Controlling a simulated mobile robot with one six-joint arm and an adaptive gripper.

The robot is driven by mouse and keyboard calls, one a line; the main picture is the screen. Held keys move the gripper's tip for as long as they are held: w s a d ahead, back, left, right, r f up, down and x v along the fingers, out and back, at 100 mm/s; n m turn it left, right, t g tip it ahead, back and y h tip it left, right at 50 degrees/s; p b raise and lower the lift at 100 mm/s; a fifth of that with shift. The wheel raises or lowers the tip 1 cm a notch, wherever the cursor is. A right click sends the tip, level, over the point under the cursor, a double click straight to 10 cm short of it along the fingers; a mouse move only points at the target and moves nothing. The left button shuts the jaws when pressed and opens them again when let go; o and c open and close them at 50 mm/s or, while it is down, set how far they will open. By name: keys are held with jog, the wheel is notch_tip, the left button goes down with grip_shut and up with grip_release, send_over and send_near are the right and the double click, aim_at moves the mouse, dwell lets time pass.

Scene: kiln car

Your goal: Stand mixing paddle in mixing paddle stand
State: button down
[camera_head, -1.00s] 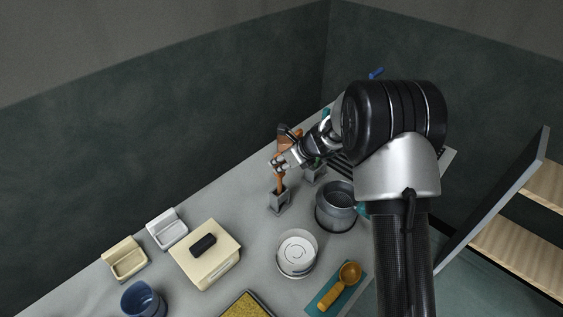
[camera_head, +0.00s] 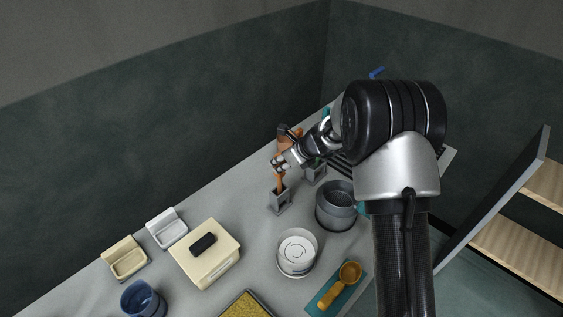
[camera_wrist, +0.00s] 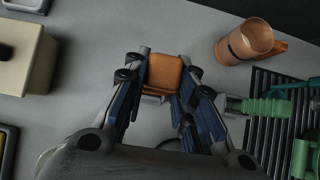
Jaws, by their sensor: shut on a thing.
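The mixing paddle (camera_head: 281,182) is orange and upright. In the head view its lower end goes down into the top of a small grey stand (camera_head: 279,205), which looks to be the mixing paddle stand; how deep it sits is hard to tell. My gripper (camera_head: 280,164) is shut on the upper part of the paddle, just above the stand. In the wrist view the paddle's blocky orange top (camera_wrist: 163,73) shows between the two fingers, and the stand is hidden.
A copper jug (camera_wrist: 246,41) stands close behind the gripper. A white round dish (camera_head: 297,252) and a cream box (camera_head: 205,262) are nearer. The counter left of the stand is clear.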

jog(key=shift+f+b, duration=0.3)
jog(key=shift+f, duration=0.15)
dwell(0.4)
jog(key=c, duration=1.2)
grip_release()
jog(key=shift+c, duration=0.2)
jog(key=shift+r, duration=0.15)
jog(key=p+v, duration=0.3)
jog(key=v, duration=0.4)
jog(key=shift+s+d+r, duration=0.15)
jog(key=shift+d+r, duration=0.05)
jog(key=shift+r, duration=0.1)
dwell(0.5)
jog(key=v, duration=1.2)
